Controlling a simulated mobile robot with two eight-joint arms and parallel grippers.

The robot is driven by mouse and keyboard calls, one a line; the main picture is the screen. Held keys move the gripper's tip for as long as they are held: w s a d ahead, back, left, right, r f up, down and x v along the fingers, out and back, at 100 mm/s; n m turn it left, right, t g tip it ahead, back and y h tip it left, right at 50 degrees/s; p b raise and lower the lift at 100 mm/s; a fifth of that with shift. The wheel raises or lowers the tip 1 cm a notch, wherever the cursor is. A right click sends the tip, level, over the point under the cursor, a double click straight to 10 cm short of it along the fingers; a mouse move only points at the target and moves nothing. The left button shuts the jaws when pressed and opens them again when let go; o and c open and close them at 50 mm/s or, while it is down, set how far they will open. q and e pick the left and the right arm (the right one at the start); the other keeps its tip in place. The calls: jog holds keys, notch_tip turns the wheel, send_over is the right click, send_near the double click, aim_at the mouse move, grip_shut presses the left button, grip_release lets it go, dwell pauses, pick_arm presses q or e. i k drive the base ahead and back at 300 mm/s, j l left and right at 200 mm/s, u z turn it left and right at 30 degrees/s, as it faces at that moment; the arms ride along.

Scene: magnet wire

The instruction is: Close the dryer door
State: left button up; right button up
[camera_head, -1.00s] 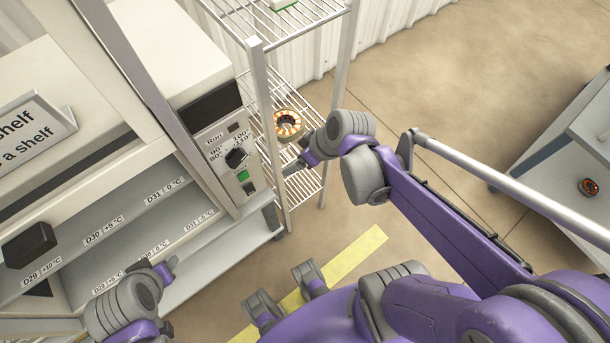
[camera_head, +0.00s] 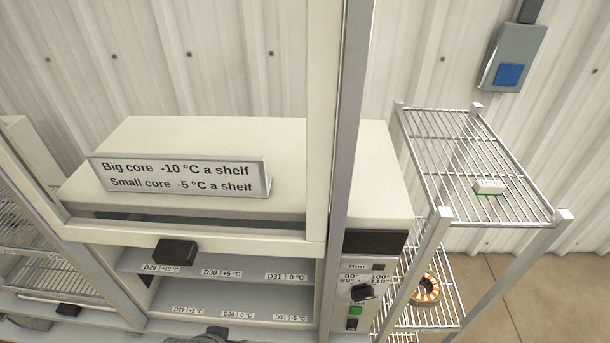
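The dryer (camera_head: 265,140) is a cream cabinet with a control panel (camera_head: 362,298) at its right front. Its front is open below a cream crossbar, and two labelled shelves (camera_head: 217,270) show inside. A black handle (camera_head: 175,253) sits on the crossbar (camera_head: 190,232), which looks like the lower edge of a raised door; how the door moves is not clear. A grey part at the bottom edge, before the lower shelf, looks like the top of my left gripper (camera_head: 214,335); its fingers are hidden. My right gripper is out of view.
A sign (camera_head: 185,175) about core sizes stands on the dryer. A wire rack (camera_head: 475,165) at the right holds a small white-and-green item (camera_head: 489,186) above and a copper-wound ring (camera_head: 425,289) below. A grey post (camera_head: 350,130) rises beside the panel. Another rack (camera_head: 40,270) stands left.

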aim_at(175, 245)
jog(key=j+u, duration=0.15)
jog(key=u, duration=0.2)
jog(key=j+u, duration=0.1)
jog(key=u, duration=0.25)
jog(key=j+u, duration=0.15)
jog(key=u, duration=0.25)
